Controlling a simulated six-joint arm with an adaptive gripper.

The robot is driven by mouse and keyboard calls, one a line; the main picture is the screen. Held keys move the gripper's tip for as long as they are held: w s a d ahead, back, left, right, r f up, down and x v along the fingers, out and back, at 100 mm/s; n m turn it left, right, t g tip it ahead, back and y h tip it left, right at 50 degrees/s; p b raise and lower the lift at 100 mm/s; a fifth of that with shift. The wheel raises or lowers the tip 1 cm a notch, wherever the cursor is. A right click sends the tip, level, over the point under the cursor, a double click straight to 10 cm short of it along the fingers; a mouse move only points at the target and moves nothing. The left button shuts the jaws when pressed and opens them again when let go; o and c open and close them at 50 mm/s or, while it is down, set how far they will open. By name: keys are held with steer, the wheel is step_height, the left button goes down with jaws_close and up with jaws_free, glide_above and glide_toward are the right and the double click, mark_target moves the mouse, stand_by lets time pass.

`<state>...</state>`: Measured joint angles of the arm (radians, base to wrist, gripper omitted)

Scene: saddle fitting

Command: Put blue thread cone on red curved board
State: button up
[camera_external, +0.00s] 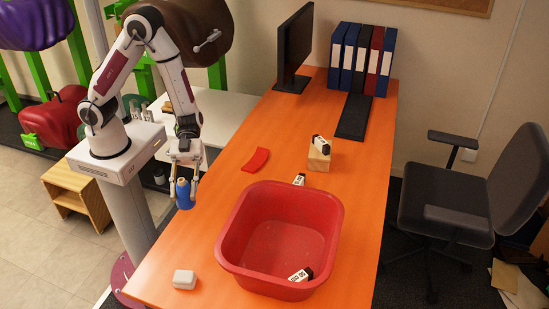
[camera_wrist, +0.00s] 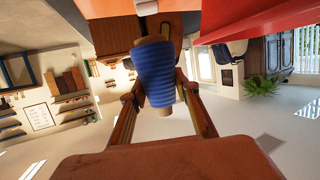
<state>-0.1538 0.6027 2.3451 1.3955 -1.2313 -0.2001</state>
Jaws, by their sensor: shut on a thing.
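The blue thread cone (camera_external: 183,194) is held upright in my gripper (camera_external: 184,185), which is shut on it near the left edge of the orange table. In the wrist view the ribbed blue cone (camera_wrist: 158,75) sits between the two fingers (camera_wrist: 160,98), with a tan core end showing. The red curved board (camera_external: 256,160) lies flat on the table, to the right of and behind the cone in the external view. Nothing is seen on the board. The cone and the board are well apart.
A large red tub (camera_external: 281,235) stands in front of the board with a small black-and-white box (camera_external: 301,274) inside. Another such box (camera_external: 320,144) is at a wooden block (camera_external: 319,158). A small white case (camera_external: 184,279) lies at the front left. A monitor (camera_external: 294,48) and binders stand behind.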

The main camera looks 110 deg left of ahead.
step_height(320, 180, up, 3)
steer(key=shift+f, duration=0.15)
steer(key=w+a+r+n+t+y, duration=0.1)
steer(key=w+a+n+t+y, duration=0.45)
steer(key=a, duration=0.45)
steer(key=w+a+r+n+t+y, duration=0.25)
steer(key=w+a+n+y, duration=0.3)
steer(key=w+a, duration=0.35)
steer(key=s+a+f+n+y, duration=0.15)
steer(key=a+n+y, duration=0.5)
steer(key=a, duration=0.75)
steer(key=s+a+f+n+g+y, duration=0.3)
steer(key=s+a+f+n+y, duration=0.2)
steer(key=a, duration=0.5)
steer(key=shift+s+f+y, duration=0.75)
steer(key=shift+s+f, duration=0.4)
steer(key=shift+f, duration=2.9)
steer(key=shift+f, duration=0.1)
